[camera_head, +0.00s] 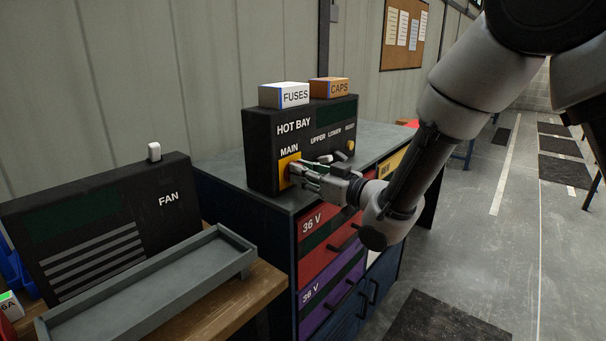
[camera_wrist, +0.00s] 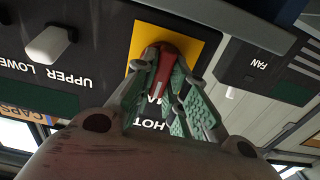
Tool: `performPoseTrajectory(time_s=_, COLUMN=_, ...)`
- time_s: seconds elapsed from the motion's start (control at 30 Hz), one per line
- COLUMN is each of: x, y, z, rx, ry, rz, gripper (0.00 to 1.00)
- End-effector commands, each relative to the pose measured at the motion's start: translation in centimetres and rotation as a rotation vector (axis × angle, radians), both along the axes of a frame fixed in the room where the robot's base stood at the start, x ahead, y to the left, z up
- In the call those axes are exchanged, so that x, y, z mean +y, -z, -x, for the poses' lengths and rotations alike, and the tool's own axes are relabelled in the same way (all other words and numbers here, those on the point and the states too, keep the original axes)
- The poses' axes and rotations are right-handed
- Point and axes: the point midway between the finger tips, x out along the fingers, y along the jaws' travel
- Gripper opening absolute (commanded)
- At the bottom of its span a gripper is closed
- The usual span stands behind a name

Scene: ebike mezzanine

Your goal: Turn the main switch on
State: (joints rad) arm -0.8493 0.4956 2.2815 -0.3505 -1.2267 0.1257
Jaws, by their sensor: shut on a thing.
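The black HOT BAY box (camera_head: 262,160) stands on the dark cabinet top. The main switch sits on its front, on a yellow plate (camera_head: 285,160) under the word MAIN. In the wrist view, which shows the labels upside down, the switch is a red handle (camera_wrist: 161,62) with a pale stripe on its yellow plate (camera_wrist: 194,42). My gripper (camera_head: 296,174) reaches the plate from the right. In the wrist view its green-padded fingers (camera_wrist: 161,75) are closed around the red handle. In the head view the fingers hide the handle.
The UPPER and LOWER controls are right of the main switch; one white lever (camera_wrist: 47,44) shows close by. A yellow RESET knob (camera_head: 351,146) is further right. FUSES (camera_head: 284,95) and CAPS (camera_head: 330,91) boxes sit on top. The FAN unit (camera_head: 95,225) and a grey tray (camera_head: 150,283) stand left.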

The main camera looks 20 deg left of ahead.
Motion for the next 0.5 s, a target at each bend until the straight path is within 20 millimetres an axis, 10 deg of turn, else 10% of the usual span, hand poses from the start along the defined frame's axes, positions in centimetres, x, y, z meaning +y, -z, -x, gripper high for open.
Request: performPoseTrajectory(time_s=0.5, x=-0.07, y=0.01, z=-0.15, rx=0.229, ry=0.001, rz=-0.095, gripper=0.00)
